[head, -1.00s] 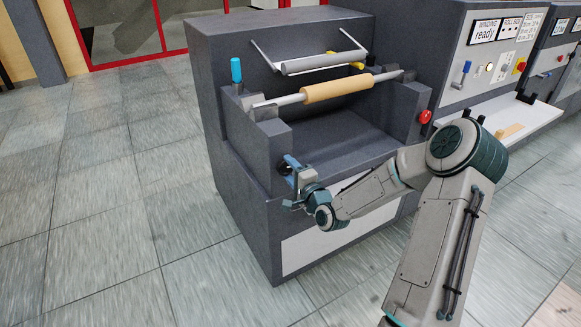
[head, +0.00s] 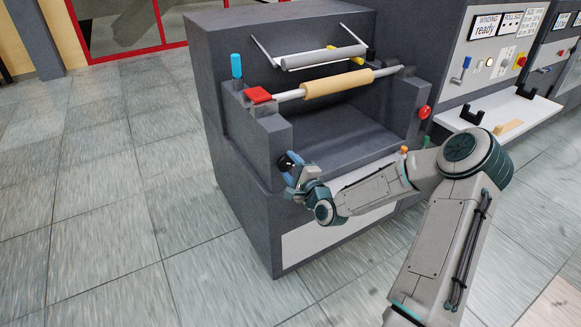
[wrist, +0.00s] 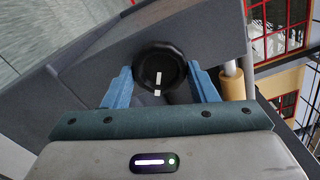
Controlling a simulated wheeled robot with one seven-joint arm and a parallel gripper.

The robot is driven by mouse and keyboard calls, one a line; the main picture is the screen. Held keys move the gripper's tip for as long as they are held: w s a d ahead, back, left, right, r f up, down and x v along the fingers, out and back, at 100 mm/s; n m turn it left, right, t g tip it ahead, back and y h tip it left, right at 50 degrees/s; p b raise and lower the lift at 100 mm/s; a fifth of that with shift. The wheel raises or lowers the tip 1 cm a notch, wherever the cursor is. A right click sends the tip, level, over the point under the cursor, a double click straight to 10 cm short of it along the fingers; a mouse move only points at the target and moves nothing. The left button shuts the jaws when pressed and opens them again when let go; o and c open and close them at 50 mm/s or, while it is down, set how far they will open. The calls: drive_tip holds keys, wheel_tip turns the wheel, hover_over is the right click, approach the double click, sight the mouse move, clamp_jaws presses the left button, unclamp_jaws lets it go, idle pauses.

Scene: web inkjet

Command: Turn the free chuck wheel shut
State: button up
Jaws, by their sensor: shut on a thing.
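The free chuck wheel (wrist: 160,65) is a round black knob on the grey front of the machine's left bearing block. Its face has a white mark, roughly in line with a second white mark just below its rim. My gripper (wrist: 160,77) has its blue fingers on either side of the wheel and is shut on it. In the head view the wheel (head: 284,162) is partly hidden by my gripper (head: 291,166). A red block (head: 258,95) sits on top at the left end of the shaft, above the wheel.
A tan roll (head: 338,84) on a shaft spans the machine, with a grey roller (head: 322,58) behind it. A blue handle (head: 236,66) stands at the left and a red knob (head: 424,112) at the right. A white shelf (head: 505,112) is at right. Floor left is clear.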

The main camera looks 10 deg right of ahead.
drive_tip(key=o, duration=1)
drive_tip(key=shift+c, duration=0.2)
drive_tip(key=v, duration=1.4)
